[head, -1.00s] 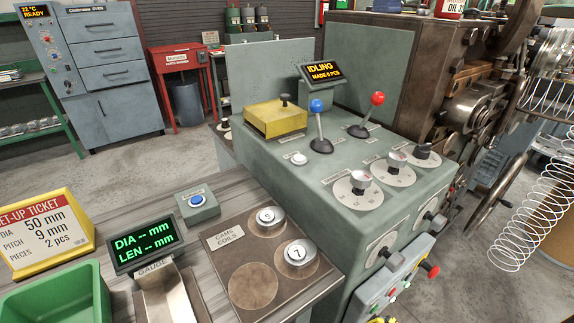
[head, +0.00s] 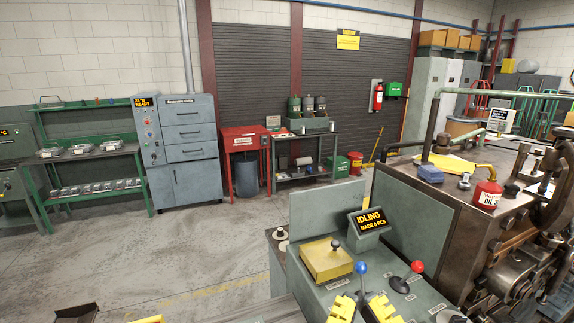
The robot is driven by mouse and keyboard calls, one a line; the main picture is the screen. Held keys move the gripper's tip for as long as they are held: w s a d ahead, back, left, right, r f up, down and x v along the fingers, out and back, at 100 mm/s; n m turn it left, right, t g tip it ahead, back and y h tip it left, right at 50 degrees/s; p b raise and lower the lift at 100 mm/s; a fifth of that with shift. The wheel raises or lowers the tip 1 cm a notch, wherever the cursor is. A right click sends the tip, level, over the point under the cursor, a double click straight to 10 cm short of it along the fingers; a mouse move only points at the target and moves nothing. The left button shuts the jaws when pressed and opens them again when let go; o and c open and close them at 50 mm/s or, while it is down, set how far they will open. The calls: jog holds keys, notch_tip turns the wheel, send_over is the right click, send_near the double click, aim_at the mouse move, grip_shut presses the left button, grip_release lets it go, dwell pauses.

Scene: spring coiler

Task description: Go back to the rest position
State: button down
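The fingertips appear in front of the grey-green coiler console (head: 310,293), near the blue-knobbed lever (head: 361,268) and the red-knobbed lever (head: 416,267). I cannot tell how far they are from the console. The console display (head: 370,220) reads IDLING, MADE 6 PCS. A yellow block (head: 327,260) with a dark knob sits on the console.
The coiler housing (head: 420,205) fills the right, with a red oil can (head: 487,194) on top. The floor (head: 170,255) at left is clear.

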notch_tip(320, 180, up, 28)
jog(key=p, duration=2.5)
jog(key=shift+r, duration=0.15)
